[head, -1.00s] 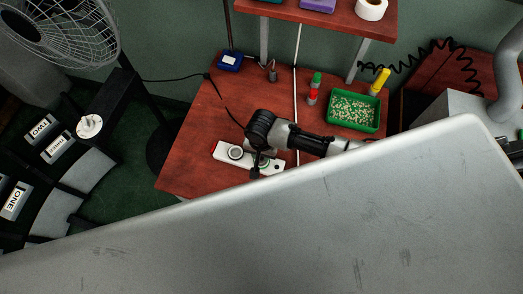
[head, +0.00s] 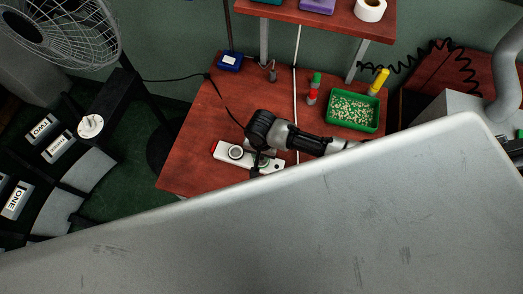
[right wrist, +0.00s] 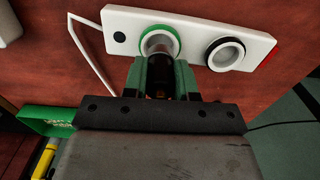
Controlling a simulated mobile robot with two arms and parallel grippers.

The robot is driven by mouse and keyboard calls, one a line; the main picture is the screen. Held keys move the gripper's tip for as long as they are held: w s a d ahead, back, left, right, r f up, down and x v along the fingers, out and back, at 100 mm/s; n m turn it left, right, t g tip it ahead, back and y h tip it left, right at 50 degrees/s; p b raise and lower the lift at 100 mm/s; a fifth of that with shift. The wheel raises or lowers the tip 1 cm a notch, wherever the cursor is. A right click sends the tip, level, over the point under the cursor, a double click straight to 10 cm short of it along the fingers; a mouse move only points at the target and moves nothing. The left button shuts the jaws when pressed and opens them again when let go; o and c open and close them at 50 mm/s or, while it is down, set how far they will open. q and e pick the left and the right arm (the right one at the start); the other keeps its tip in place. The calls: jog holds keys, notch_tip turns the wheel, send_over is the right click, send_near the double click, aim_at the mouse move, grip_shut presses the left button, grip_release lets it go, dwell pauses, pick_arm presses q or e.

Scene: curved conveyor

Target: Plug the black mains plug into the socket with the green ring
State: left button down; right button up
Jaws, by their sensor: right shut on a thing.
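A white socket strip (head: 222,152) lies on the red-brown table. In the right wrist view the strip (right wrist: 198,38) shows a socket with the green ring (right wrist: 174,33) and, right of it, a socket with a black ring (right wrist: 226,53). My right gripper (right wrist: 160,72) is shut on the black mains plug (right wrist: 160,82), lined up with the green-ringed socket. The plug's front is right at the ring's near side; how deep it sits cannot be told. In the head view the right gripper (head: 256,168) is over the strip and hides the green ring. My left gripper is out of view.
A green tray of pellets (head: 373,127) stands to the right, with a yellow bottle (head: 379,82) behind. A red-and-green bottle (head: 313,88) and a blue box (head: 229,61) stand farther back. A thin black cable (head: 222,97) runs to the gripper.

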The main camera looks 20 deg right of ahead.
jog(key=shift+p, duration=0.55)
dwell(0.9)
jog(key=shift+f+b, duration=0.75)
jog(key=shift+f, duration=0.65)
jog(key=o, duration=1)
jog(key=shift+o, duration=0.2)
jog(key=shift+r, duration=0.15)
notch_tip(320, 180, up, 11)
jog(key=shift+f, duration=0.2)
